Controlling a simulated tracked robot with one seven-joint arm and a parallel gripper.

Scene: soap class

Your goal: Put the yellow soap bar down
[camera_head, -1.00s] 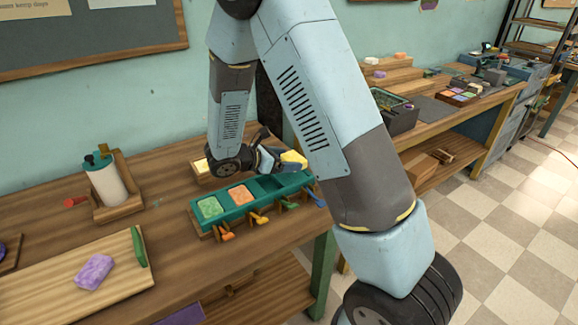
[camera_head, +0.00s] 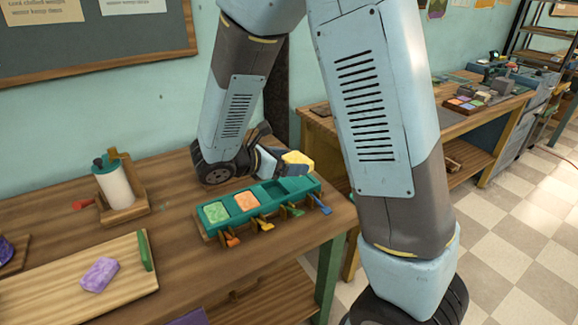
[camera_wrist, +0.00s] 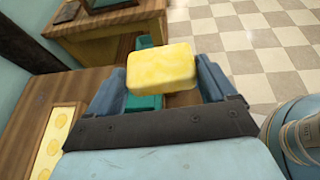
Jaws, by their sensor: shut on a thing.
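The yellow soap bar (camera_wrist: 162,66) is between the two fingers of my gripper (camera_head: 283,161). In the head view the soap bar (camera_head: 297,160) shows at the fingertips, above the far right part of the green tray (camera_head: 243,219). In the wrist view my gripper (camera_wrist: 165,88) is shut on the bar, and a piece of the green tray (camera_wrist: 146,42) shows behind it. The tray holds a green bar (camera_head: 217,213) and an orange bar (camera_head: 246,201) in its left compartments. Its two right compartments look empty. The gap between bar and tray is hard to judge.
Coloured small scoops or tags, such as an orange one (camera_head: 234,241), hang along the tray's front. A roll on a wooden stand (camera_head: 117,188) and a board with a purple bar (camera_head: 99,274) stand left. A yellow-filled wooden holder (camera_wrist: 56,140) lies beside my gripper.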

